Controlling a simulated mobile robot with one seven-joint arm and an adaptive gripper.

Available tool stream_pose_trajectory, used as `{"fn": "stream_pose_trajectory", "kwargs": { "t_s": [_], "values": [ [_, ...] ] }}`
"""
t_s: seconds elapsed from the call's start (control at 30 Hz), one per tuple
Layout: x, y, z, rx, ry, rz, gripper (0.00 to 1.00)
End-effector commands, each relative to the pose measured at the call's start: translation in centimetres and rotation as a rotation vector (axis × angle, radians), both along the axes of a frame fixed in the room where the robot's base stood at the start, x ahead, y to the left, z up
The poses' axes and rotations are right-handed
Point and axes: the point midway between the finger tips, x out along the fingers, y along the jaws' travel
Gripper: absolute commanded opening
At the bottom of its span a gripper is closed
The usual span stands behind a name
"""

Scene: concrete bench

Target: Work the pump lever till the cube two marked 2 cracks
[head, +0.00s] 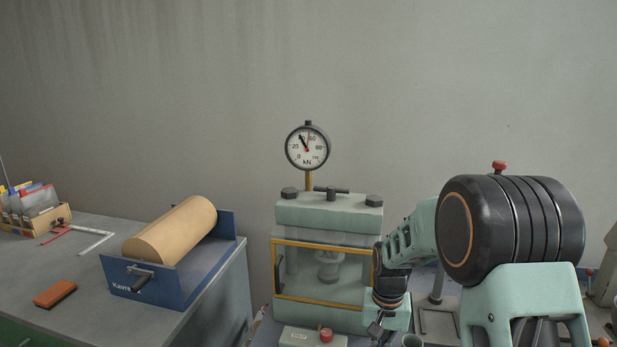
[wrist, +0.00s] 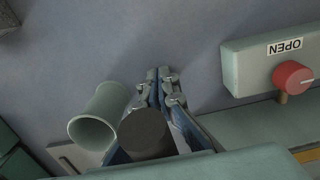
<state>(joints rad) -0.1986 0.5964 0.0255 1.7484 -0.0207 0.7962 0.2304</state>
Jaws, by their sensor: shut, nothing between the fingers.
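The press (head: 330,215) stands against the wall with a closed yellow-framed clear guard (head: 322,298). A round metal part (head: 328,268) shows dimly behind it; I cannot make out a cube marked 2. The gauge (head: 307,147) on top has its black needle near 40 kN and a red one near 50. My gripper (head: 376,330) is low in front of the press; its fingers (wrist: 160,74) are shut and empty. A dark round-ended cylinder (wrist: 145,132) overlaps their base in the wrist view, perhaps the pump lever's grip. I cannot tell whether they touch.
A red knob (wrist: 292,78) beside an OPEN label is right of my fingers. A green open tube (wrist: 98,115) is left of them. A blue stand (head: 180,285) with a tan roll (head: 172,230) and an orange block (head: 55,293) are on the left bench.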

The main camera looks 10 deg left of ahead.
Motion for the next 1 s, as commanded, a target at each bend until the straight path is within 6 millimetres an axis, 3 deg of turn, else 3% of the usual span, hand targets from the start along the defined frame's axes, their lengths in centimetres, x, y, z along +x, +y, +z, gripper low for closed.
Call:
{"fn": "stream_pose_trajectory", "kwargs": {
  "t_s": [0.03, 0.37, 1.0],
  "values": [
    [-0.2, 0.1, -1.1, 0.001, 0.003, 0.001, 0.0],
    [-0.5, 0.1, -1.5, 0.0, 0.008, 0.001, 0.0],
    [1.5, 0.0, 4.4, 0.001, 0.002, 0.0, 0.0]
  ]
}}
